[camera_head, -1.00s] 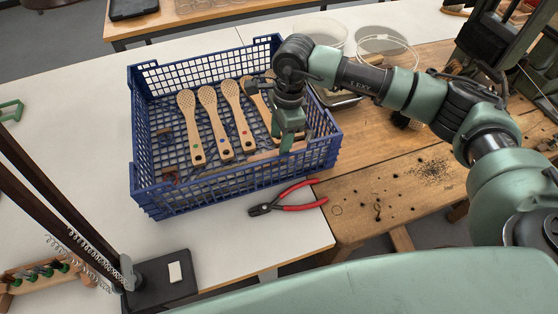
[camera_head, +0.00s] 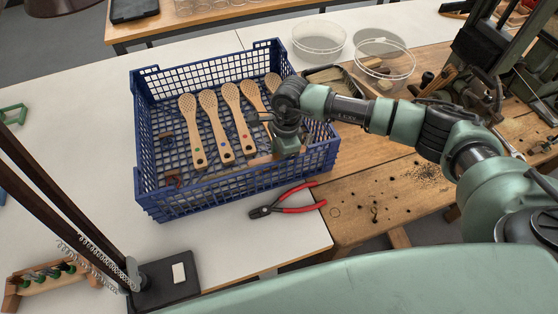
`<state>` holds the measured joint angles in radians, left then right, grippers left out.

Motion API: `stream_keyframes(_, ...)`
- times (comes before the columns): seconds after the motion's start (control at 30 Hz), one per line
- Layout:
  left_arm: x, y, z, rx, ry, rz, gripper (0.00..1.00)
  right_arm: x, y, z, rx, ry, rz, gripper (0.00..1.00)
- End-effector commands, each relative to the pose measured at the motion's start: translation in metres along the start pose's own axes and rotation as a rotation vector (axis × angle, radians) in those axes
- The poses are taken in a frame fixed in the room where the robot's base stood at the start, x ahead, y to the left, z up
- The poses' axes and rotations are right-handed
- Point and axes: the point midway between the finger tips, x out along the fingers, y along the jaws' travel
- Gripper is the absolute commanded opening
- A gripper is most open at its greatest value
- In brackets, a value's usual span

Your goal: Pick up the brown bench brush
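A brown wooden handle (camera_head: 441,79) shows on the wooden bench behind my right forearm. It looks like part of the brown bench brush, but the arm hides the rest, so I cannot be sure. My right arm reaches in from the right, across the bench. My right gripper (camera_head: 286,149) points down into the right side of the blue crate (camera_head: 240,184), beside the wooden brush bodies (camera_head: 235,110). Its fingertips are largely hidden, and I cannot see whether it holds anything. My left gripper is out of view.
Red-handled pliers (camera_head: 290,202) lie before the crate. Two clear round tubs (camera_head: 319,40) (camera_head: 384,60) and a dark tray (camera_head: 336,80) stand behind my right arm. Dark crumbs (camera_head: 428,170) lie on the bench (camera_head: 350,190). A black-based stand (camera_head: 165,284) is front left.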

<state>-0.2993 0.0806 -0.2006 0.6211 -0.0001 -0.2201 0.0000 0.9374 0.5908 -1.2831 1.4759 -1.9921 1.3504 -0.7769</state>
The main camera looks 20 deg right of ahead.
Motion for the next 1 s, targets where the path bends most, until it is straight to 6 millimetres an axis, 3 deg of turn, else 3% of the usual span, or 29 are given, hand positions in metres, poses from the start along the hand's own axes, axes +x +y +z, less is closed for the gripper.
stream_keyframes(0.37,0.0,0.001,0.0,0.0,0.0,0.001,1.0,-0.002,-0.001,0.0,0.0,-0.001,-0.002,0.0)
stream_keyframes(0.57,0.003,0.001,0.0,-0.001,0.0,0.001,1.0,-0.014,-0.002,0.002,-0.001,-0.002,-0.004,0.0)
stream_keyframes(0.77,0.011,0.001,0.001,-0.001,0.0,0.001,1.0,-0.045,-0.002,0.005,-0.002,-0.002,-0.007,0.0)
stream_keyframes(1.0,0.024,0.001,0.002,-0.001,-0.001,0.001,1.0,-0.1,-0.002,0.012,-0.002,-0.001,-0.008,0.0)
